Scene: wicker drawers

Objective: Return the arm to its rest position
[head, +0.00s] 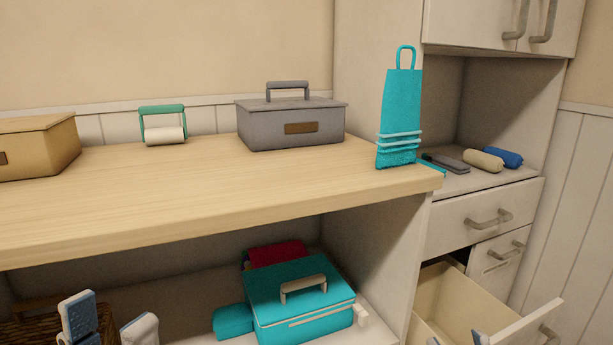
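My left gripper (109,326) shows at the bottom left, with two white-and-blue fingers standing apart and nothing visible between them. It is in front of the lower shelf, with a dark wicker basket (30,329) behind it. My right gripper (456,340) barely shows at the bottom right. Its two fingertips are apart at the open drawer (446,296), with nothing seen between them. The rest of both arms is outside the view.
The wooden counter (200,190) holds a tan box (38,147), a grey box (290,125), a green-handled roll (164,127) and a turquoise brush-like item (400,115). A teal case (298,300) sits on the lower shelf. The drawer juts out at right.

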